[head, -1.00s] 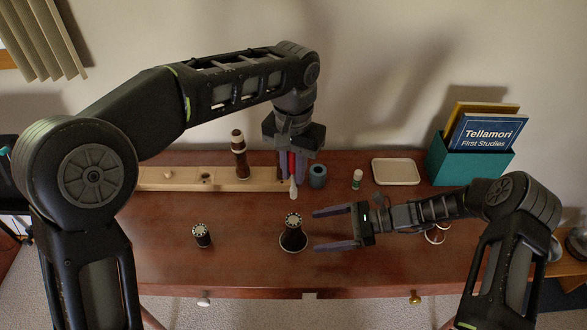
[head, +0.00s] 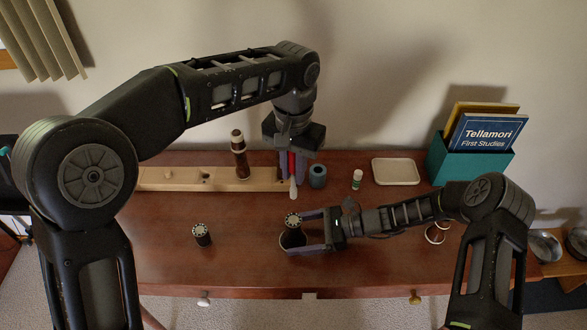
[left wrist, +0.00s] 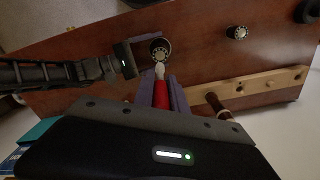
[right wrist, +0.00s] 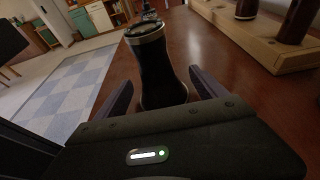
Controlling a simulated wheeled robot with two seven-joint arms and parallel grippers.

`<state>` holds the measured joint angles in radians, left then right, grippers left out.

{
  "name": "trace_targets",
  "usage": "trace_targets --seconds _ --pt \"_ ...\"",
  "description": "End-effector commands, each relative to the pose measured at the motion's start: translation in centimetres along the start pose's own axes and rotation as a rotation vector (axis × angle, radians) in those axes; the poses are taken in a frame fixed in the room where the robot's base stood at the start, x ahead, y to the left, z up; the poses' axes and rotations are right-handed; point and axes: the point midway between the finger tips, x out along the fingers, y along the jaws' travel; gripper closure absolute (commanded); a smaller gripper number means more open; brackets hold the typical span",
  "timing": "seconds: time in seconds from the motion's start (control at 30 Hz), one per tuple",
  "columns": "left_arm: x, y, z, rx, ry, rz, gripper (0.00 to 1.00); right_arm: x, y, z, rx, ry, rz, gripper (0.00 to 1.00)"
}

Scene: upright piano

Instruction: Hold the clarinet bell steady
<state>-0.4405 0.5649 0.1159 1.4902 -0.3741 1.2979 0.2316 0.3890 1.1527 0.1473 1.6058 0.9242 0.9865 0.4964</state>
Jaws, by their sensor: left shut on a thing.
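The clarinet bell (head: 291,238), dark with a metal rim and a pale socketed top, stands upright on the wooden table. My right gripper (head: 298,232) is open around it, one finger on each side. In the right wrist view the bell (right wrist: 158,72) stands between the fingers, with gaps showing beside it. My left gripper (head: 291,166) points down at the back of the table, shut on a red-handled brush (head: 292,165) with a whitish tip. The brush (left wrist: 160,95) also shows between the fingers in the left wrist view.
A wooden rack (head: 158,180) with an upright clarinet piece (head: 239,155) lies along the back. A short dark piece (head: 202,235) stands front left. A grey cup (head: 318,177), small bottle (head: 357,180), white tray (head: 395,171) and teal box (head: 468,160) stand back right.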

Motion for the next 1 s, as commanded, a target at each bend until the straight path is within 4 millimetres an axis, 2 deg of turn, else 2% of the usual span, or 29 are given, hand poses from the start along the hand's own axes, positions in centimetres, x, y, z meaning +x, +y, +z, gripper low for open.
trace_targets --seconds 0.07,0.53,0.57,0.83,1.0 --pt "0.00 0.00 0.00 0.000 0.000 0.000 1.00 -0.02 0.00 0.00 0.000 0.000 0.000 0.27" --pt "-0.01 0.00 0.00 0.000 0.000 0.000 1.00 -0.03 0.00 -0.01 0.000 0.000 0.000 0.65" --pt "0.00 0.00 0.00 0.000 0.000 0.000 1.00 -0.03 0.00 -0.01 0.000 0.000 0.000 0.41" --pt "-0.01 0.00 0.00 0.000 0.000 0.000 1.00 -0.03 0.00 -0.01 0.000 0.000 0.000 0.19" --pt "-0.01 0.00 0.00 0.000 0.000 0.000 1.00 -0.03 0.00 -0.01 0.000 0.000 0.000 0.17"
